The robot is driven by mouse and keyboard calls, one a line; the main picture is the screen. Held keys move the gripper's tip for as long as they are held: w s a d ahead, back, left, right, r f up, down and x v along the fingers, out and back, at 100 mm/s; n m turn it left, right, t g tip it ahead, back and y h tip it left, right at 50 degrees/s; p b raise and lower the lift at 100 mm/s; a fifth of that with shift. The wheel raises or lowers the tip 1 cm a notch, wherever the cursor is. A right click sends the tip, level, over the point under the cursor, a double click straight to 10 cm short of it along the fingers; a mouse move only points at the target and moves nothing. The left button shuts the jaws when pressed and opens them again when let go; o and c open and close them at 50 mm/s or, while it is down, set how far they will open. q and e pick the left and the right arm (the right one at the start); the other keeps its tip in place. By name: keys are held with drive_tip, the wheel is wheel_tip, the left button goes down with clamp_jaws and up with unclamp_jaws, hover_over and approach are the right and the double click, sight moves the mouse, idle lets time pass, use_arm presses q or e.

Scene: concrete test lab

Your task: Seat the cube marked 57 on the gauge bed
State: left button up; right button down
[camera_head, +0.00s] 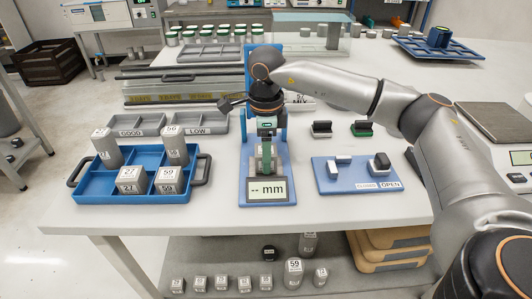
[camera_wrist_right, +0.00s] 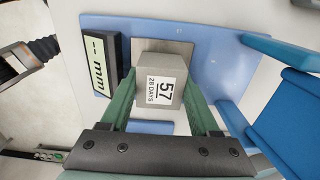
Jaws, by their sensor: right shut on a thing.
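The cube marked 57 (camera_wrist_right: 160,80) is grey, with a white label reading 57 and 28 DAYS in the right wrist view. My right gripper (camera_wrist_right: 160,98) is shut on it, with a green finger at each side. The cube is over the grey plate of the gauge bed (camera_wrist_right: 178,47); I cannot tell whether it touches. In the head view my right gripper (camera_head: 266,152) points down over the blue gauge (camera_head: 247,187), and its fingers hide much of the cube. The gauge display (camera_head: 267,190) reads "-- mm". My left gripper is not in view.
A blue tray (camera_head: 98,186) with several grey cubes stands left of the gauge. Grey trays marked GOOD (camera_head: 139,133) and LOW (camera_head: 204,130) are behind it. A blue board (camera_head: 350,184) marked CLOSED and OPEN lies on the right. The gauge's blue upright (camera_head: 282,60) stands close behind my gripper.

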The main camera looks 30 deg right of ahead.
drive_tip(key=shift+f, duration=0.15)
drive_tip(key=shift+c, duration=2.3)
unclamp_jaws()
drive_tip(key=o, duration=0.4)
drive_tip(key=shift+r+p, duration=1.9)
drive_tip(key=shift+r, duration=0.65)
